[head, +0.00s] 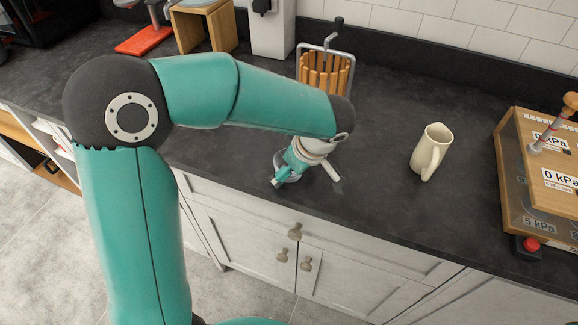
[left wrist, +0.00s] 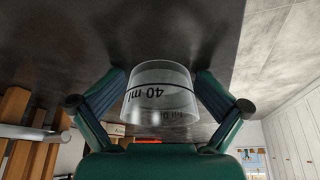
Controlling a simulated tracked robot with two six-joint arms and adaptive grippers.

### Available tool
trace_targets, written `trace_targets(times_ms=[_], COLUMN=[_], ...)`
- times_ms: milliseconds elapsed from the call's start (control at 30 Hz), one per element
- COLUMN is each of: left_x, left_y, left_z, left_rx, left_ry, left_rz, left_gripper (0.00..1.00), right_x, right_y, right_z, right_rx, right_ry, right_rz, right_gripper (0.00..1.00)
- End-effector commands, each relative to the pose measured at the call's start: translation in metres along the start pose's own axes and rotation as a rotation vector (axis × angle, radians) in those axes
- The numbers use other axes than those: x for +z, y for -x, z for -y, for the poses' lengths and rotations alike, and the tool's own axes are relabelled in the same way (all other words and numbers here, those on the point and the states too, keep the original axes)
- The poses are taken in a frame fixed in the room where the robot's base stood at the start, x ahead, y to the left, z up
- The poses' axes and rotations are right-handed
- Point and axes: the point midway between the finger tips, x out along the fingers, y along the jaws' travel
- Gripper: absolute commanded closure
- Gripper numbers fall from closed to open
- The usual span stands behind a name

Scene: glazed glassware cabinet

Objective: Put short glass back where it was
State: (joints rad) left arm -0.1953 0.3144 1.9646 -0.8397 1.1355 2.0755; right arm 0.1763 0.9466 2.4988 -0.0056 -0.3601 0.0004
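The short glass (left wrist: 160,95) is clear and carries a dark line and a "40 ml" mark, which reads upside down in the left wrist view. It sits between the two fingers of my left gripper (left wrist: 160,84), whose pads appear to touch both its sides. In the head view my left gripper (head: 306,167) is low over the front edge of the counter, with the glass (head: 286,168) partly hidden by it. I cannot tell whether the glass touches the counter. My right gripper is not in view.
A cream jug (head: 430,152) stands on the dark counter (head: 380,130) to the right. A wooden slatted press (head: 323,72) stands behind the gripper. A wooden pressure box (head: 545,185) with a red button (head: 531,244) is at far right. Counter between gripper and jug is clear.

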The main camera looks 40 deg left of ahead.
Motion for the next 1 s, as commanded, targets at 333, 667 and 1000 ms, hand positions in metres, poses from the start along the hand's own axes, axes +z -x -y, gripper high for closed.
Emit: trace_targets(times_ms=[333,667,1000], left_x=[-0.001,-0.007,-0.006], left_y=[0.003,0.023,0.098], left_z=[0.0,-0.002,-0.002], left_rx=[0.002,0.009,0.01], left_ry=[0.0,0.002,0.002], left_rz=[-0.002,-0.004,-0.003], left_gripper=[0.12,0.12,0.12], right_x=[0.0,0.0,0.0], right_y=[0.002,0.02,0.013], right_z=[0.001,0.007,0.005], right_rx=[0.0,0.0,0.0], right_ry=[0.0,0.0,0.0], right_rz=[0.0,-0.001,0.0], right_gripper=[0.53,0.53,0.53])
